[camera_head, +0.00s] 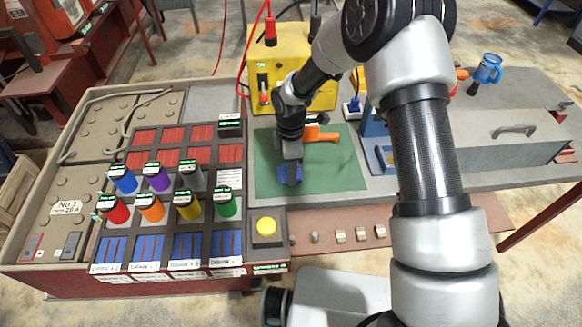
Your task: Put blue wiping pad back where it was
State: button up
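My gripper (290,168) points down over the green mat (335,170) at the centre. A small dark blue piece (288,175), which looks like the blue wiping pad, is right at its fingertips, at or just above the mat. The fingers and the blue piece overlap, so I cannot tell whether the gripper is closed on it. An orange-handled tool (322,134) lies on the mat just behind and right of the gripper. A blue holder or tray (381,158) stands right of the mat, partly hidden by my arm.
On the left, a crate-like panel (75,178) carries several coloured, labelled cylinders and a yellow button (266,227). A yellow box (300,55) with cables stands behind the mat. The mat's front right is clear.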

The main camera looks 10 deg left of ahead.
jog(key=shift+f, duration=0.15)
jog(key=shift+f, duration=0.15)
jog(key=o, duration=1)
